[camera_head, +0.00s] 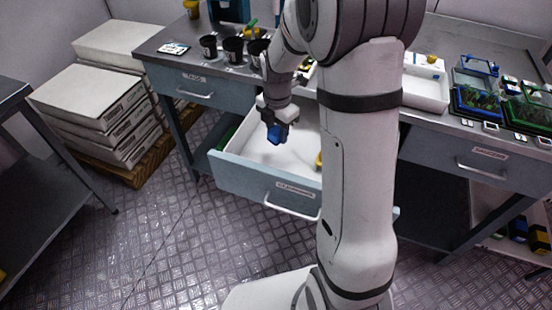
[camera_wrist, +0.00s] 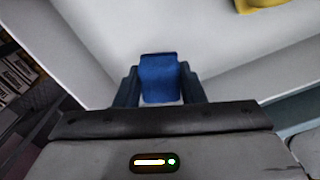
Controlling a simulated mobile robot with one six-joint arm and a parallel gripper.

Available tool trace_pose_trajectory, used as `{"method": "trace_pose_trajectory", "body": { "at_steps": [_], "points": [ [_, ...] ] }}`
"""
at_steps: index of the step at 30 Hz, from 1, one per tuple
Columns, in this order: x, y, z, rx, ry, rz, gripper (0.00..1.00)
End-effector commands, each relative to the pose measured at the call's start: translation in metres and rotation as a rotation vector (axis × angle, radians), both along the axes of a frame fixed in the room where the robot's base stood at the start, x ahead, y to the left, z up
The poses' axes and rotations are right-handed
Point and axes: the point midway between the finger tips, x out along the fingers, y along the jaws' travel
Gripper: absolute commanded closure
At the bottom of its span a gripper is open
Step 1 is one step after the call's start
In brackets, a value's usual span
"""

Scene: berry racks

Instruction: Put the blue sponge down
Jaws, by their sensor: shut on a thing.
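The blue sponge (camera_head: 275,134) is held in my gripper (camera_head: 277,128) over the open drawer. In the wrist view the blue sponge (camera_wrist: 159,78) sits between the two dark fingers of my gripper (camera_wrist: 160,90), which are shut on it. The drawer (camera_head: 240,172) is pulled out from the bench, with a white inside floor. The sponge appears to hang above that floor; the exact gap cannot be told. My own arm hides the right part of the drawer.
A yellow thing (camera_wrist: 262,4) lies in the drawer and shows partly beside my arm (camera_head: 319,160). Black pots (camera_head: 208,46) stand on the bench above. A white tray (camera_head: 426,88) and blue and green boxes (camera_head: 478,100) stand at the right. Stacked cartons (camera_head: 95,100) are at the left.

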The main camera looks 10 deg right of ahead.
Motion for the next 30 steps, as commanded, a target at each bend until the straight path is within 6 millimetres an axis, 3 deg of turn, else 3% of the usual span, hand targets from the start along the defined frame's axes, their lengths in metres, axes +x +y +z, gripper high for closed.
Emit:
{"method": "trace_pose_trajectory", "body": {
  "at_steps": [4, 18, 29, 30],
  "points": [
    [-0.001, 0.0, -0.031, 0.0, 0.005, -0.001, 0.83],
    [-0.001, -0.001, -0.082, 0.0, 0.004, -0.004, 0.83],
    [0.0, -0.001, -0.087, 0.0, 0.001, -0.005, 0.83],
    [0.0, -0.001, -0.087, 0.0, 0.001, -0.005, 0.63]
  ]
}}
